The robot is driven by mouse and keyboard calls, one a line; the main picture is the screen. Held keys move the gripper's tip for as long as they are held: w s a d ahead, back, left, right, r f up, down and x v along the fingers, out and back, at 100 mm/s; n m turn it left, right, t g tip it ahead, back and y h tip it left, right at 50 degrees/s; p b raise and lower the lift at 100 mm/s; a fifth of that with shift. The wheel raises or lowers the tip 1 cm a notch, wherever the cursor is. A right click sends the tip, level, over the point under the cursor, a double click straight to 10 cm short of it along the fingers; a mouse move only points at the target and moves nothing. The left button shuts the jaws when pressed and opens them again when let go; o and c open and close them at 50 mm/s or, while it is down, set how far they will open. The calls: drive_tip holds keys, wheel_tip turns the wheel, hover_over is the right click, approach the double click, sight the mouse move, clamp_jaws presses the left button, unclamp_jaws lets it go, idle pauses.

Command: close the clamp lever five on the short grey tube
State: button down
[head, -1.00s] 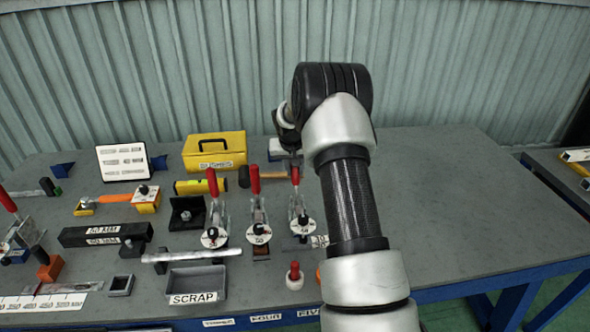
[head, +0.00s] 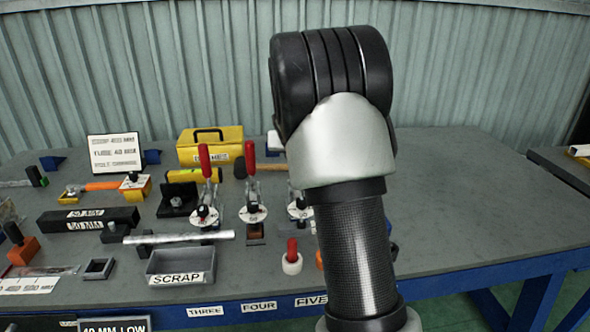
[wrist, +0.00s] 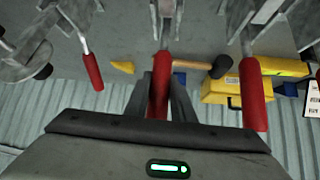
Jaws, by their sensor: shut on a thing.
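Clamp lever five, with its round white plate (head: 299,210), stands right of clamps three and four, above the FIVE label. My arm hides its handle in the head view. In the wrist view my gripper (wrist: 160,92) is shut on a red lever handle (wrist: 159,85), which by its place in the row looks like clamp five's. Red handles on either side, one left (wrist: 92,71) and one right (wrist: 254,95), are clear of the fingers. The short grey tube cannot be made out; my arm covers that area.
Clamps three (head: 205,162) and four (head: 251,158) have upright red handles. A long silver tube (head: 180,237) lies behind the SCRAP tray (head: 181,279). A hammer (head: 271,167) and yellow toolbox (head: 211,156) lie behind.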

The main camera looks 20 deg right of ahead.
idle(0.3)
drive_tip(key=c, duration=1.5)
unclamp_jaws()
drive_tip(key=shift+s, duration=0.1)
drive_tip(key=shift+r, duration=0.1)
drive_tip(key=v, duration=1.7)
drive_tip(key=shift+s+a+r+p, duration=0.1)
drive_tip(key=shift+p, duration=0.25)
